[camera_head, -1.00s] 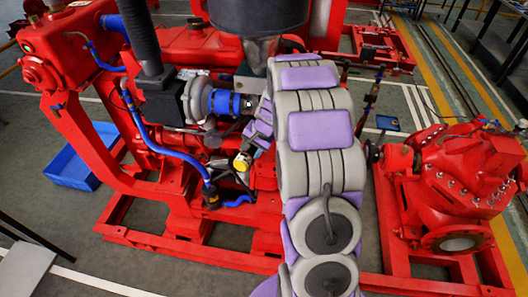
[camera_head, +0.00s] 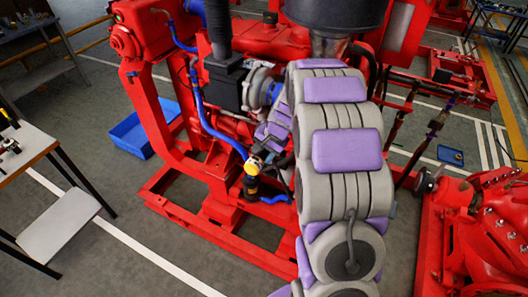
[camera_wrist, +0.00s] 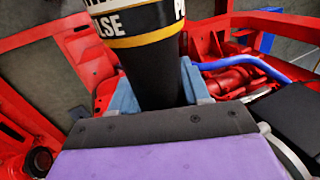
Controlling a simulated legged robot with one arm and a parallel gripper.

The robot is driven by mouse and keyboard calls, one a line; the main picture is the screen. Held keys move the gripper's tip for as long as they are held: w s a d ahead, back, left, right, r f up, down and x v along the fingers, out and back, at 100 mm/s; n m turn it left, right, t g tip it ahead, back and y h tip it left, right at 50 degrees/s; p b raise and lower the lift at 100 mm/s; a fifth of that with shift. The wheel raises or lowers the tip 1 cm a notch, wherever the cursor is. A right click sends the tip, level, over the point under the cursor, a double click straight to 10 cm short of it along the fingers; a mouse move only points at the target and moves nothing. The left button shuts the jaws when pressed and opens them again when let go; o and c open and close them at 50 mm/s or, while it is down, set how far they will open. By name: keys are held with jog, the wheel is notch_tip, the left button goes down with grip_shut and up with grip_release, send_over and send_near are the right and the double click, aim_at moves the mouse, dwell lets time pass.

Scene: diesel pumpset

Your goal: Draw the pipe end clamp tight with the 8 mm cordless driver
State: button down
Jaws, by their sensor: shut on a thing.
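My gripper (camera_wrist: 162,88) is shut on the cordless driver (camera_wrist: 150,65), a black body with a yellow band and white lettering in the wrist view. The driver's yellow end (camera_head: 254,164) shows in the head view, left of my arm and in front of the red engine. My gripper (camera_head: 272,142) is small and partly hidden there. A blue pipe sleeve (camera_head: 272,93) shows beside the grey round housing, above the gripper. My arm covers much of it. I cannot make out the clamp or the driver's tip in either view.
The red engine frame (camera_head: 180,202) spans the middle, with a thin blue hose (camera_head: 208,122) near the driver. A red pump (camera_head: 490,235) stands at right. A table (camera_head: 22,148) is at left, and a blue bin (camera_head: 140,132) lies on the floor. The floor at front left is clear.

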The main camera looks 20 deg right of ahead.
jog(key=shift+a+r, duration=0.15)
jog(key=shift+w+d+p, duration=0.35)
jog(key=shift+w+p, duration=0.05)
jog(key=shift+w, duration=0.05)
jog(key=shift+w+d+p, duration=0.4)
jog(key=shift+w+d, duration=0.1)
jog(key=shift+d, duration=0.35)
jog(key=shift+w+d+p, duration=0.4)
jog(key=shift+w+d, duration=0.05)
jog(key=shift+d, duration=0.35)
jog(key=shift+a, duration=0.25)
jog(key=shift+d, duration=0.35)
jog(key=shift+a+p, duration=0.3)
jog(key=shift+p, duration=0.2)
jog(key=shift+w+d+p, duration=0.25)
jog(key=shift+d+p, duration=0.05)
jog(key=shift+d, duration=0.1)
jog(key=shift+s+a, duration=0.1)
jog(key=shift+a, duration=0.05)
